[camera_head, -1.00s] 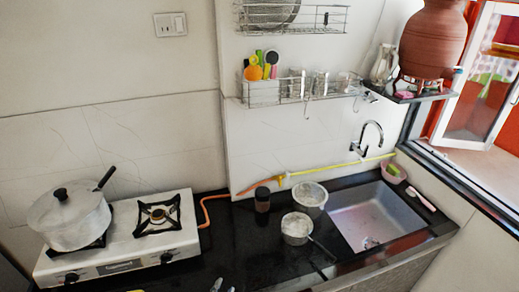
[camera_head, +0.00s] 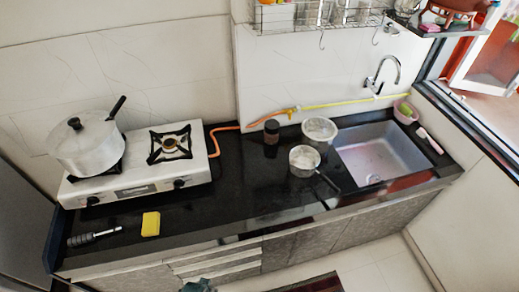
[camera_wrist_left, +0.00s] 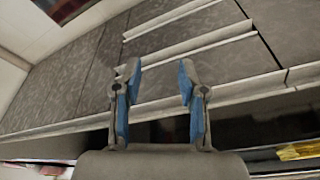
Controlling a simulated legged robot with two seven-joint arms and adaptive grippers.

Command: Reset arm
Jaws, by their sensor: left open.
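My left gripper (camera_wrist_left: 160,80) is open in the left wrist view, its blue-padded fingers apart with nothing between them. It is in front of the cabinet drawers (camera_wrist_left: 190,35) under the counter, which appear tilted in that view. In the head view no gripper can be clearly made out, and my right gripper is not seen. The clay waterpot shows only its lower edge (camera_head: 462,5) at the top right, on its stand on a wall shelf.
The black counter (camera_head: 235,190) holds a stove (camera_head: 142,184) with a lidded pot (camera_head: 88,145), a yellow sponge (camera_head: 151,224), a dark-handled tool (camera_head: 93,237), a dark jar (camera_head: 271,131), two metal pots (camera_head: 319,130) (camera_head: 304,162) and a sink (camera_head: 382,155). The counter's front middle is clear.

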